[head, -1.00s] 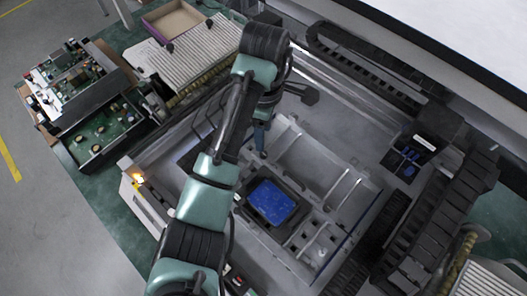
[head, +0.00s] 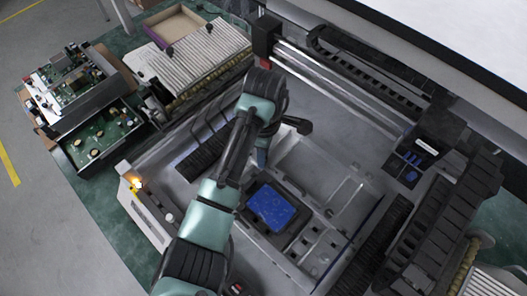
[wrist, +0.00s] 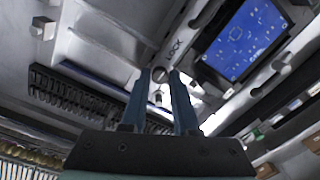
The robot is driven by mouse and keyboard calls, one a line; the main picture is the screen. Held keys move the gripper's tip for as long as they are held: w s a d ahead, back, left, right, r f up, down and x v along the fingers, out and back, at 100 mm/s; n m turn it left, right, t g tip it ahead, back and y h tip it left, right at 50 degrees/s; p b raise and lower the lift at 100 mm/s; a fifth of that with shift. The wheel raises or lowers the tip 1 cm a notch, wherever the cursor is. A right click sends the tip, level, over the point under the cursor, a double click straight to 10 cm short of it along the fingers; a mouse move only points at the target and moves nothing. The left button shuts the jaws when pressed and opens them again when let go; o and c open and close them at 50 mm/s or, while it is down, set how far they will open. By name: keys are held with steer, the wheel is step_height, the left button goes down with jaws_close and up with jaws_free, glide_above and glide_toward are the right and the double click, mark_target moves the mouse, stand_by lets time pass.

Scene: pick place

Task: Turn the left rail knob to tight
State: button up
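My gripper (head: 262,158) reaches down into the open machine bed, left of the blue screen (head: 270,206); the arm hides much of the area around it. In the wrist view its two blue fingers (wrist: 160,74) stand apart. A small round grey knob (wrist: 158,75) shows between or just beyond the fingertips; I cannot tell whether they touch it. The knob's turn position is too small to read. The blue screen also shows in the wrist view (wrist: 245,38).
Metal rails (head: 335,88) and black cable chains (head: 375,80) cross the back and right. An orange lamp (head: 136,184) glows at the machine's left corner. Circuit boards (head: 102,137) and a ribbed panel (head: 200,48) lie on the left bench. Black slotted strips (wrist: 80,95) lie near the fingers.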

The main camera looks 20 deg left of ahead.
jaws_close()
